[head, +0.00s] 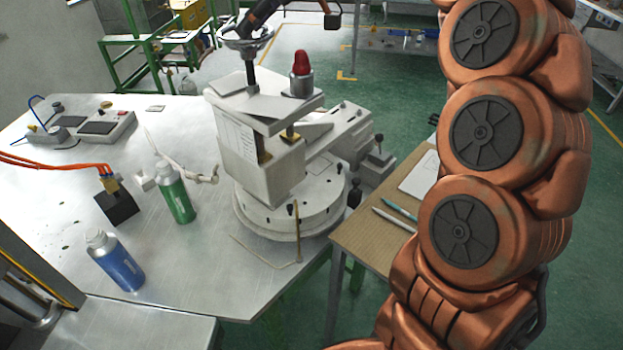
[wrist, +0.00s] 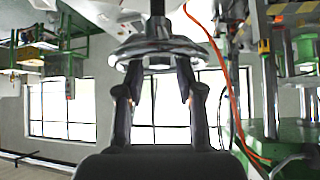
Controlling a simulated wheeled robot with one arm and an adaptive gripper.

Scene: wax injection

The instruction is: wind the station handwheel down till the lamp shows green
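The station (head: 262,150) is a pale machine on a round base at the table's right end. Its handwheel (head: 233,44) is a metal ring on a dark upright spindle at the top. The wheel also shows in the wrist view (wrist: 158,46), at top centre. The lamp (head: 301,63) beside it has a red dome. My gripper (head: 252,30) reaches the wheel from above right. In the wrist view its two dark fingers (wrist: 158,72) stand well apart, with window light between them. Their tips meet the wheel's rim in the picture; contact is unclear.
A green bottle (head: 174,192) and a blue bottle (head: 115,261) stand on the metal table (head: 205,255), left of the station. A wooden side table (head: 372,240) with pens adjoins at right. A control box (head: 98,126) sits at far left.

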